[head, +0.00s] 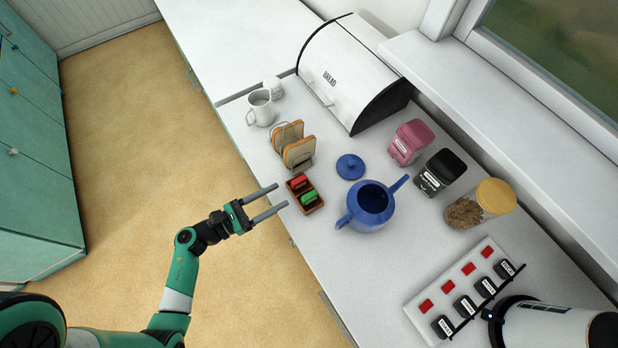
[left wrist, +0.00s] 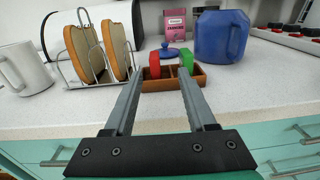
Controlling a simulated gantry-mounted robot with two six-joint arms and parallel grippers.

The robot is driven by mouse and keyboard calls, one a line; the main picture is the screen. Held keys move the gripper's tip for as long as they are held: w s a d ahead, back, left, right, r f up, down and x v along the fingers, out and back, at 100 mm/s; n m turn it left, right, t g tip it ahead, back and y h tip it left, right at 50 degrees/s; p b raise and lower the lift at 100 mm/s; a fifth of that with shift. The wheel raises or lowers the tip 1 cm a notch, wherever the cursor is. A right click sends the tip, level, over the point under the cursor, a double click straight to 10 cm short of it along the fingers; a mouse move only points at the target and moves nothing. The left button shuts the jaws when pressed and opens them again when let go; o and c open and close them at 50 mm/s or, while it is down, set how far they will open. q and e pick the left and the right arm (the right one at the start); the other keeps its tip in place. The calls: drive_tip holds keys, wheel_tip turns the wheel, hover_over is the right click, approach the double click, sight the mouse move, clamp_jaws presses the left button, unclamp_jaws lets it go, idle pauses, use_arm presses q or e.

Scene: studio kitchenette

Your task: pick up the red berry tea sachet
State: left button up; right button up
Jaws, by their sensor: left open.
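The red berry tea sachet (head: 299,182) sits in a small brown wooden tray (head: 313,209), beside a green sachet (head: 309,197). In the left wrist view the red sachet (left wrist: 155,64) stands in the left part of the tray and the green one (left wrist: 186,62) in the right part. My left gripper (head: 281,198) is open and empty. Its fingers point at the tray from the counter's front side, short of the sachets and apart from them. My right gripper is not in view.
A toast rack (head: 299,153) with bread stands just left of the tray in the wrist view. A blue teapot (head: 368,207) and its lid (head: 350,167) are behind and right. A bread bin (head: 350,75), jars and a switch panel (head: 440,289) are farther off.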

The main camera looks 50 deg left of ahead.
sight(292, 185)
use_arm(q)
drive_tip(key=shift+s+a+f+y, duration=0.15)
drive_tip(key=shift+s+f+y, duration=0.05)
drive_tip(key=shift+f+y, duration=0.1)
drive_tip(key=shift+w+r, duration=0.15)
drive_tip(key=x, duration=0.6)
drive_tip(key=shift+w+a+r+p, duration=0.1)
drive_tip(key=shift+w+r+p, duration=0.1)
drive_tip(key=shift+p, duration=0.1)
drive_tip(key=x, duration=0.5)
drive_tip(key=shift+w+r, duration=0.15)
drive_tip(key=shift+r, duration=0.15)
drive_tip(key=shift+c, duration=0.2)
clamp_jaws()
